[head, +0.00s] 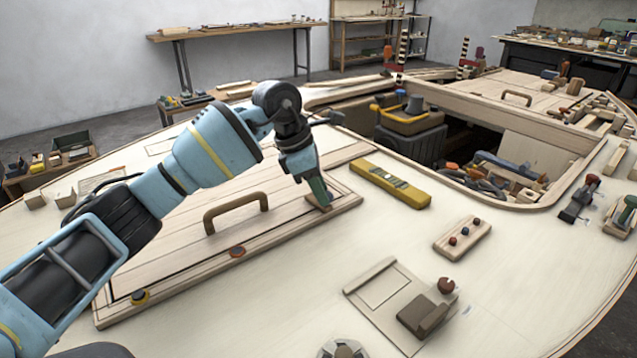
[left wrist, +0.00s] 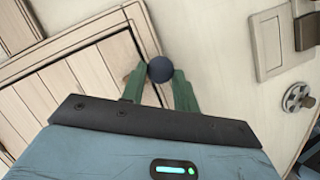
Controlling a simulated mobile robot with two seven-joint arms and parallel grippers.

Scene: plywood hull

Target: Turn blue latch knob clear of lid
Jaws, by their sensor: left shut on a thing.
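The blue latch knob (left wrist: 160,69) shows as a dark blue ball in the left wrist view. My left gripper (left wrist: 160,88) is shut on it, with a green finger on each side. In the head view my left gripper (head: 322,200) points down at the right edge of the lid and hides the knob there. A wooden latch piece (left wrist: 145,30) shows behind the knob at the lid's edge. The plank lid (head: 180,250) lies in the deck with a brown handle (head: 236,208) on it. My right gripper is not in view.
A yellow level (head: 390,184) lies just right of the lid. A block with several coloured knobs (head: 462,238) and an open cockpit well (head: 470,160) lie to the right.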

